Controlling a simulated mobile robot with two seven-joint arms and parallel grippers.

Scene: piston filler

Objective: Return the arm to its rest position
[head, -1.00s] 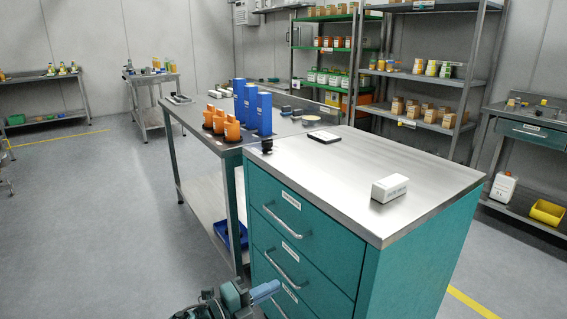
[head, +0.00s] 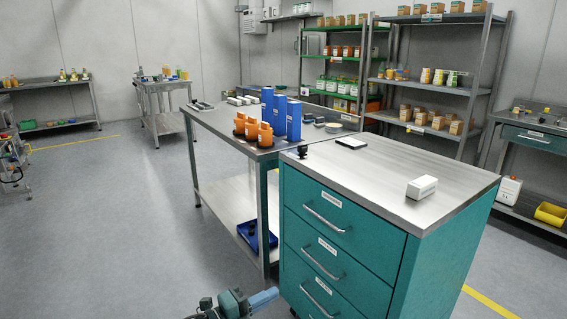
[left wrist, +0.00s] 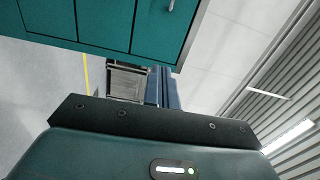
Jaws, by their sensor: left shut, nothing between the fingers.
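My left gripper (head: 265,297) shows at the bottom edge of the head view, low beside the front of the teal drawer cabinet (head: 350,235). Its blue-grey fingers are shut and empty. In the left wrist view the two fingers (left wrist: 161,78) lie side by side, with the teal cabinet drawers (left wrist: 105,22) beyond them. Most of the left arm is out of the head view. My right gripper is not in view.
A white box (head: 421,187) sits on the cabinet top. Behind stands a steel workbench (head: 225,120) with orange containers (head: 254,131), blue columns (head: 281,115) and a blue bin (head: 256,236) below. The floor (head: 110,230) to the left is open.

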